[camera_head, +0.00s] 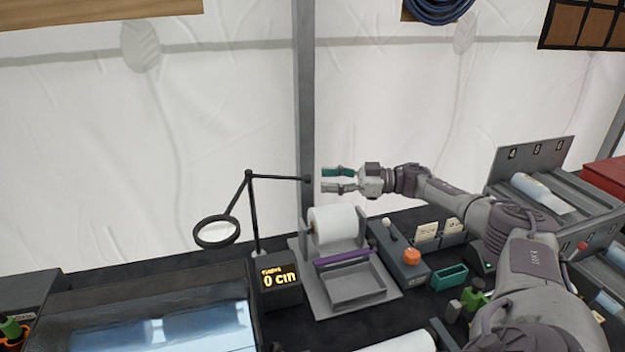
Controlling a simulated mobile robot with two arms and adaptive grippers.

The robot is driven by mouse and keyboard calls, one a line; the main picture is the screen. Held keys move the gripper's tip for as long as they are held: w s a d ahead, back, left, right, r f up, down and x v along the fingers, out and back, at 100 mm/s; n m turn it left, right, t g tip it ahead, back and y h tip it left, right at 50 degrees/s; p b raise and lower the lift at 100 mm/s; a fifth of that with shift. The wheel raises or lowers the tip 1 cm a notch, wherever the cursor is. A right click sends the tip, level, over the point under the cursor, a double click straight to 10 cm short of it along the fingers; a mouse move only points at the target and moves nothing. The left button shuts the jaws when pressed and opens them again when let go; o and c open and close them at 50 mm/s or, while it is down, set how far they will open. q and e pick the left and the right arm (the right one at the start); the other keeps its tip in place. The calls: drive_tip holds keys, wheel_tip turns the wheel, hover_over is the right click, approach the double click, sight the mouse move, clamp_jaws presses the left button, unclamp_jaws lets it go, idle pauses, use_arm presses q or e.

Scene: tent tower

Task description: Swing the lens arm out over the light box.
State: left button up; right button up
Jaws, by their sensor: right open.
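The lens arm (280,177) is a thin black rod on an upright post (255,220). Its far end points right, towards my right gripper, and its other side bends down left to a round black-rimmed lens (217,231). The lens hangs just behind the light box (215,325), whose lit bluish top shows at the lower left. My right gripper (323,179) is open, fingers pointing left, one above the other. Its fingertips are close to the rod's right end; I cannot tell whether they touch. My left gripper is not in view.
A display reading 0 cm (278,278) stands by the post. Right of it are a white roll (333,224) on a grey stand, a purple bar (345,257) and a control box with an orange knob (411,257). A grey tent pole (304,100) rises behind the gripper.

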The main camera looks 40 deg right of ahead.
drive_tip(key=v, duration=0.6)
drive_tip(key=shift+s, duration=0.1)
idle(0.4)
